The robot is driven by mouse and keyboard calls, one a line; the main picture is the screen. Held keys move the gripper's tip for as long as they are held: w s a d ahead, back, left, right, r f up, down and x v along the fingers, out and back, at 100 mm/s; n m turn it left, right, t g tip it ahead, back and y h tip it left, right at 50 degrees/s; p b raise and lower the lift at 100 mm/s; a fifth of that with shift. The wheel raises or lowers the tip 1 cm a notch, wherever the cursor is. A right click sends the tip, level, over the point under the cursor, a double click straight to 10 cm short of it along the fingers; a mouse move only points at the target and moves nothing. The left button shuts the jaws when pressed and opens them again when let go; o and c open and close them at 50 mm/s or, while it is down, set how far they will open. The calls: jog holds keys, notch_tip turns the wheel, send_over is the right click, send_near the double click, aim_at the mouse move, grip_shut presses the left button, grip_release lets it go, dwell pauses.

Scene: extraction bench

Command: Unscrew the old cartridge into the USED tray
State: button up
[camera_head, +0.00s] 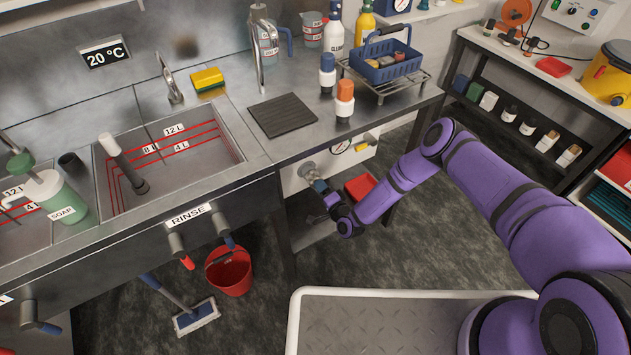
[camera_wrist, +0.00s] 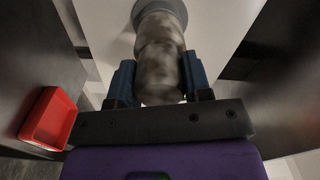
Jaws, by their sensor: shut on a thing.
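The old cartridge (camera_wrist: 160,65) is a dirty grey-brown cylinder. Its far end meets a round grey fitting (camera_wrist: 160,12) on the pale panel; I cannot tell whether the thread is still engaged. In the head view the cartridge (camera_head: 309,174) shows small below the counter's front edge. My gripper (camera_wrist: 160,84) is shut on the cartridge, with one blue finger on each side. In the head view my gripper (camera_head: 320,188) reaches it from the lower right. A red tray (camera_wrist: 50,118) lies to the left in the wrist view and just right of my gripper in the head view (camera_head: 360,187); no label is readable.
A round gauge (camera_head: 340,147) and a valve handle (camera_head: 367,139) sit on the panel right of the cartridge. An orange-capped white container (camera_head: 344,98) and a blue-capped one (camera_head: 327,72) stand on the counter above. A red bucket (camera_head: 229,272) stands on the floor left.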

jog(key=n, duration=0.4)
jog(key=shift+n, duration=0.4)
jog(key=n, duration=1)
jog(key=shift+s+n, duration=0.1)
jog(key=shift+n, duration=0.3)
jog(key=n, duration=0.5)
jog(key=shift+n, duration=0.3)
jog(key=o, duration=0.6)
jog(key=shift+n, duration=0.6)
jog(key=o, duration=0.4)
jog(key=shift+d, duration=0.1)
jog(key=shift+o, duration=0.2)
jog(key=shift+m, duration=0.3)
